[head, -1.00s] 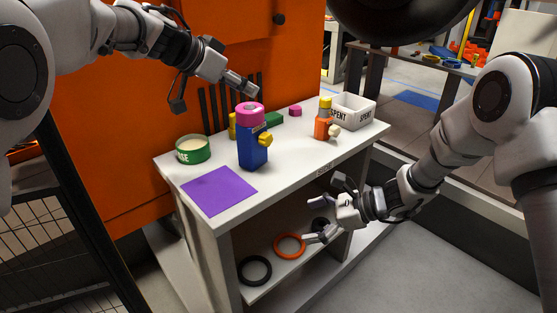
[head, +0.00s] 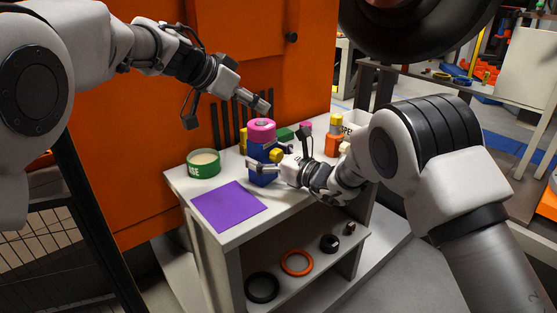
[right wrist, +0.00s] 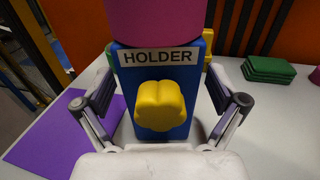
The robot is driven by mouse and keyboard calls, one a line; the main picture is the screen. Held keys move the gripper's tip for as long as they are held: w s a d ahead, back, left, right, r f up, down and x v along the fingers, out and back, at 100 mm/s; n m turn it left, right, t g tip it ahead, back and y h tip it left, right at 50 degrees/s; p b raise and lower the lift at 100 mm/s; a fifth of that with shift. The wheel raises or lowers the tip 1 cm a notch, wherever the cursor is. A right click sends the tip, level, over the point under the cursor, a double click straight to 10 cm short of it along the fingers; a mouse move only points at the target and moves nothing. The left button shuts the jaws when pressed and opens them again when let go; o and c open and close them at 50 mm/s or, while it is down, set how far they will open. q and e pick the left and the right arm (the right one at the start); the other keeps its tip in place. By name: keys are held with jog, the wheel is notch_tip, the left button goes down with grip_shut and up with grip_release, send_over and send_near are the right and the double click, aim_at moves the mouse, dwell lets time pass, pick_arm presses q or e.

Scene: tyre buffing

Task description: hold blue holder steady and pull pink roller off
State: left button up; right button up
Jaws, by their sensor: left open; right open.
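The blue holder (head: 262,173) stands upright on the white table, with a yellow knob (right wrist: 160,105) and a "HOLDER" label in the right wrist view. The pink roller (head: 261,130) sits on top of it; its lower part also shows in the right wrist view (right wrist: 155,18). My right gripper (head: 263,158) is open, its fingers on either side of the blue holder; in the right wrist view the fingers appear apart from its sides. My left gripper (head: 262,105) is above the pink roller, pointing down towards it. Its fingers are hard to make out.
A green tin (head: 204,165) and a purple mat (head: 229,206) lie to the left. An orange bottle (head: 333,141), a pink piece (head: 305,127), green pads (right wrist: 270,69) and a white bin (head: 354,120) are behind or right. Rings lie on the lower shelf.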

jog(key=shift+w+a, duration=0.2)
jog(key=c, duration=1.7)
jog(key=o, duration=0.6)
jog(key=shift+c, duration=1.3)
